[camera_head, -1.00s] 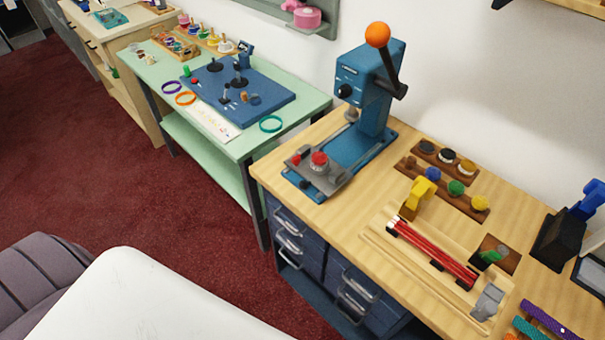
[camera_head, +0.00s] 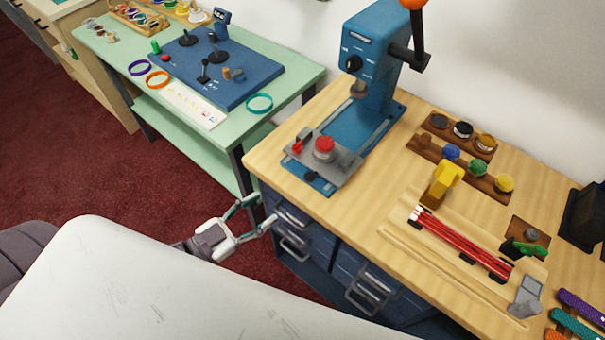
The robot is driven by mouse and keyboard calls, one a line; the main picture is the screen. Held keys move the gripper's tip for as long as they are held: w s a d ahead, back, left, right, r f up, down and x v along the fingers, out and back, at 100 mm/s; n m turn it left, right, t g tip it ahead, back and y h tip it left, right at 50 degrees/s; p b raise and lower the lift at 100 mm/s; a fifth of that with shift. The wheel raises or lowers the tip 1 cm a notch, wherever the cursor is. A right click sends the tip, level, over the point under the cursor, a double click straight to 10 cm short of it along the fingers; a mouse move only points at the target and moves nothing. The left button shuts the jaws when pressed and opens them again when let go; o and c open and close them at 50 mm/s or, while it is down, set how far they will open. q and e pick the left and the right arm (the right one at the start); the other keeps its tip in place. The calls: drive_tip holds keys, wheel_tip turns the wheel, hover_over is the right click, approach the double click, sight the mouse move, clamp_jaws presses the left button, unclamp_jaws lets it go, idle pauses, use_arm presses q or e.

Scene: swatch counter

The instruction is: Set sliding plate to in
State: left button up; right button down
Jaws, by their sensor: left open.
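The sliding plate (camera_head: 344,161) is a grey plate with a red round piece (camera_head: 325,149) on top. It sits at the front end of the rail on the blue press (camera_head: 371,62), out from under the press head, near the wooden table's front left corner. A small black knob (camera_head: 311,176) shows at its front edge. My left gripper (camera_head: 267,207) is open and empty, in front of and below the tabletop, to the left of the plate and close to the drawer handles. It does not touch the plate. My right gripper is not in view.
The wooden table (camera_head: 290,165) has blue drawers (camera_head: 362,285) with protruding metal handles beneath. A yellow tool (camera_head: 443,182), red rods (camera_head: 460,243) and small holders stand right of the press. A green table (camera_head: 295,85) stands at the left, with a gap between the tables.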

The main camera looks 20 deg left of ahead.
sight(306, 177)
use_arm(q)
drive_tip(key=p+x, duration=0.2)
drive_tip(key=x, duration=0.9)
drive_tip(key=shift+w+d+r, duration=0.1)
drive_tip(key=shift+w+d, duration=0.05)
drive_tip(key=shift+w, duration=0.05)
drive_tip(key=shift+w+d, duration=0.3)
drive_tip(key=shift+w, duration=0.25)
drive_tip(key=c, duration=0.9)
clamp_jaws()
